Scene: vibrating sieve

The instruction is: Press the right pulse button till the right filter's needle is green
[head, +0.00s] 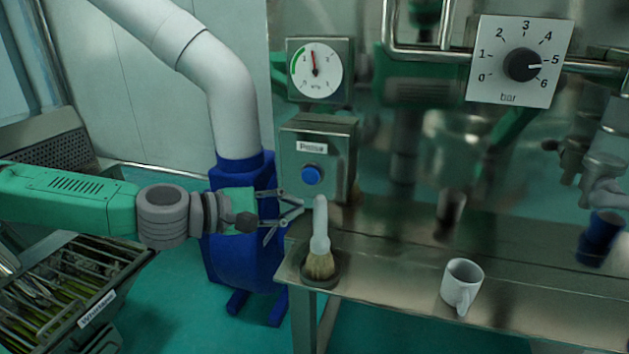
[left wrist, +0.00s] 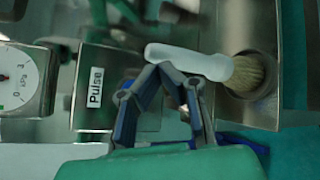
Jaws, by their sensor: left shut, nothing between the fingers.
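A grey box labelled Pulse (head: 334,150) carries a round blue button (head: 311,174). Above it a gauge (head: 315,68) has a green arc on its left side; its red needle points almost straight up, just past the arc's upper end. In the left wrist view the Pulse box (left wrist: 95,112) and part of the gauge (left wrist: 18,80) show sideways; I cannot make out the button there. My left gripper (head: 296,210) is shut and empty, a little below and left of the button, apart from it. Its fingers (left wrist: 153,74) meet in the wrist view. My right gripper is not in view.
A white-handled brush (head: 320,225) stands in a dark holder on the metal bench, close beside my left gripper. A white mug (head: 462,285) is farther right. A dial marked bar (head: 522,65) is at upper right. A white and blue pipe (head: 235,100) rises behind my gripper.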

